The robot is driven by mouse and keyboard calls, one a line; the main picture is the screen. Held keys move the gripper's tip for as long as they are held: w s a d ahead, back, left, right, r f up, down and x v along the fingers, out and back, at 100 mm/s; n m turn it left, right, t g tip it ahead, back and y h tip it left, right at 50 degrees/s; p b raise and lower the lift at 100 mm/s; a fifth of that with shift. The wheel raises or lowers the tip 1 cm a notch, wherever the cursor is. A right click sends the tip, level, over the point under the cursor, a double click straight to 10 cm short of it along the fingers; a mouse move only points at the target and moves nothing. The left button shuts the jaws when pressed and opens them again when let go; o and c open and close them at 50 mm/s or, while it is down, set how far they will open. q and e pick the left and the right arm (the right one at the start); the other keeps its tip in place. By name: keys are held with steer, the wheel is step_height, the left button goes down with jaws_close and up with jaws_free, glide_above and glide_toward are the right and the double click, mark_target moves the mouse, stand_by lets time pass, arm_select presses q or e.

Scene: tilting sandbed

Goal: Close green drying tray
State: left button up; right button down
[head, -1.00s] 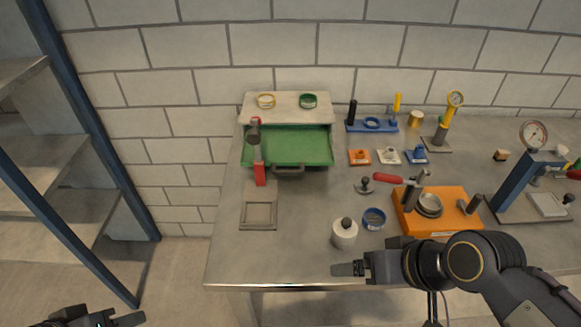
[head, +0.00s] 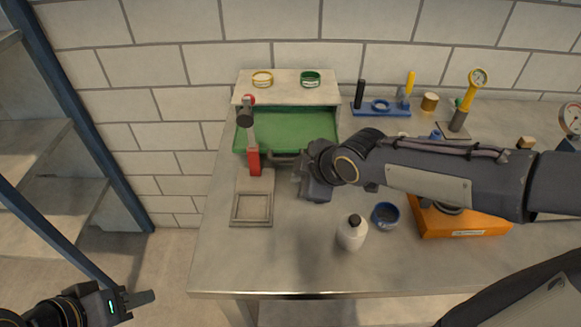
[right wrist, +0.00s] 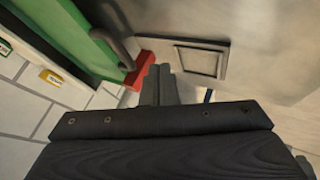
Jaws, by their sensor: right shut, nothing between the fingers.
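The green drying tray (head: 290,136) is pulled out of a pale-topped housing (head: 285,90) at the back left of the bench. Its dark handle (head: 284,158) is on the front face. My right gripper (head: 303,176) is shut and empty, just in front of and right of the handle. In the right wrist view, my fingers (right wrist: 160,84) point beside the red grip (right wrist: 138,76), near the handle (right wrist: 113,38). My left gripper (head: 138,298) is low at left, off the bench; its jaw gap is unclear.
A square grey frame (head: 252,208) lies in front of the tray. A white bottle (head: 352,233) and blue bowl (head: 386,215) stand right of it. An orange fixture (head: 462,224) sits below my right arm. The front left bench is clear.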

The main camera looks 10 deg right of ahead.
mark_target(286, 129)
steer(key=b+x, duration=0.1)
steer(key=x, duration=0.3)
steer(key=shift+f, duration=0.25)
steer(key=w+p, duration=0.1)
steer(key=w, duration=0.2)
steer(key=shift+w+d+r, duration=0.1)
steer(key=shift+w+r, duration=0.05)
steer(key=shift+r, duration=0.05)
steer(key=shift+w+d, duration=0.1)
steer(key=shift+w, duration=0.45)
steer(key=w+d+p, duration=0.1)
steer(key=w+p, duration=0.1)
steer(key=w, duration=0.2)
steer(key=w+d+p, duration=0.1)
steer(key=w, duration=0.4)
steer(key=w+p, duration=0.2)
steer(key=w, duration=0.2)
steer(key=shift+w+d+r+p, duration=0.1)
steer(key=shift+w+d+p, duration=0.2)
steer(key=shift+d+p, duration=0.1)
steer(key=shift+w+d, duration=0.1)
steer(key=shift+w, duration=0.1)
